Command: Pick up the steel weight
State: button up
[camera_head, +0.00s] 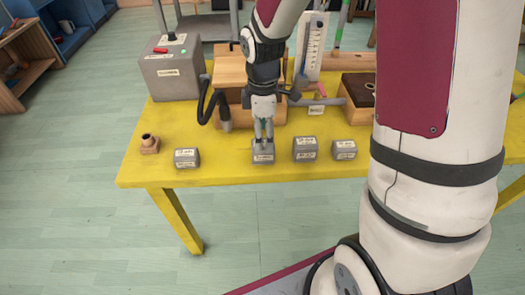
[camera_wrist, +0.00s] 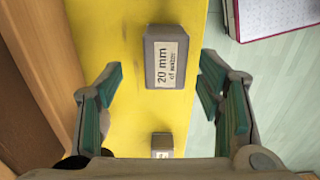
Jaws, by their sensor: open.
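Several small grey weights with white labels stand in a row near the front edge of the yellow table. My gripper (camera_head: 263,137) points down over one grey weight (camera_head: 262,153) in the head view. In the wrist view, a grey weight labelled "20 mm of water" (camera_wrist: 166,58) lies in the gap between my two open green-padded fingers, apart from both. A second weight (camera_wrist: 162,145) shows lower down, partly cut off by my gripper. Other weights stand left (camera_head: 187,158) and right (camera_head: 305,149), with one farther right (camera_head: 344,150). I cannot tell by look which one is steel.
Behind the row are a grey box (camera_head: 172,75), a wooden box (camera_head: 230,68), an upright gauge (camera_head: 312,48) and a dark-topped wooden box (camera_head: 357,90). The yellow table (camera_head: 225,177) is bare along its front edge.

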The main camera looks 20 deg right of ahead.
aim_at(264, 159)
jog(key=f, duration=0.3)
jog(key=f+b, duration=0.1)
jog(key=f, duration=0.1)
jog(key=shift+s+a+f, duration=0.1)
jog(key=shift+s, duration=0.2)
grip_shut()
